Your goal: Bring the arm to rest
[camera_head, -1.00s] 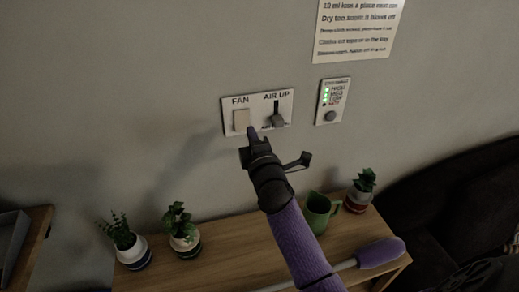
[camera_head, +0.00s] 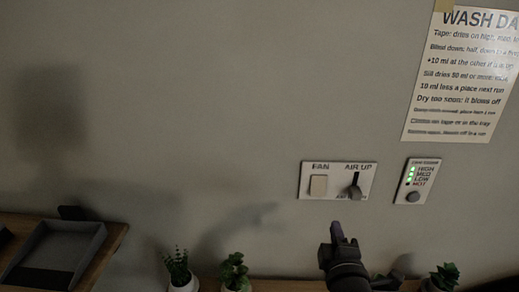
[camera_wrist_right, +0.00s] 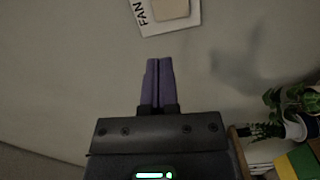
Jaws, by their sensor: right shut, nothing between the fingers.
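My right gripper (camera_head: 337,231) is shut and empty in the head view. It stands below the wall panel (camera_head: 366,168) marked FAN and AIR UP, apart from it in the picture. In the right wrist view its two purple fingers (camera_wrist_right: 157,65) are pressed together, with a corner of the panel (camera_wrist_right: 142,8) above them. My left gripper is in no view.
Potted plants (camera_head: 178,267) line the shelf below. A grey tray (camera_head: 92,236) sits at left.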

